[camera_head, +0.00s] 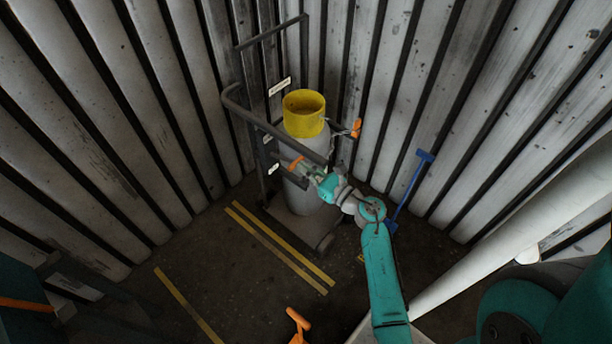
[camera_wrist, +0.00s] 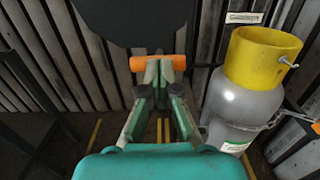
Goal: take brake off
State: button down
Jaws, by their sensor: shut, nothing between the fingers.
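My gripper (camera_head: 305,171) reaches to the front of a dark hand cart (camera_head: 270,128). In the wrist view my gripper (camera_wrist: 159,74) has its fingertips together with nothing held between them. An orange handle (camera_wrist: 136,64) lies crosswise just beyond the fingertips; whether they touch it is unclear. The same orange handle (camera_head: 296,162) shows in the head view beside the gripper, at the cart's frame. I cannot tell for certain that it is the brake, as no label for it is readable. The fingers hide its middle.
A grey gas cylinder (camera_head: 307,150) with a yellow collar (camera_head: 304,122) stands on the cart, right of the gripper in the wrist view. Another orange handle (camera_head: 356,128) is beside it. Yellow lines mark the floor.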

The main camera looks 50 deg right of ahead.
jog(key=shift+w+r, duration=0.25)
jog(key=shift+r, duration=0.4)
jog(key=shift+w+r, duration=0.2)
jog(key=shift+r, duration=0.55)
jog(key=s, duration=1.2)
jog(key=shift+d+f, duration=0.2)
jog(key=shift+f, duration=0.15)
jog(key=s+a+r+m+t+h, duration=0.1)
jog(key=s+a+r+m+t, duration=0.2)
jog(key=a+m, duration=0.55)
jog(key=s+a+r+m+h, duration=0.1)
jog(key=s+a+r+m, duration=0.3)
jog(key=a+m, duration=0.5)
jog(key=s+a+f+m+g, duration=0.1)
jog(key=s+a+m+g, duration=0.2)
jog(key=s+m, duration=0.5)
jog(key=s+a+f+m+g+y, duration=0.1)
jog(key=s+a+f+m+g, duration=0.1)
jog(key=s+m, duration=0.7)
jog(key=shift+s+a+m+g, duration=0.25)
jog(key=shift+a+m+g, duration=0.65)
jog(key=shift+a, duration=0.25)
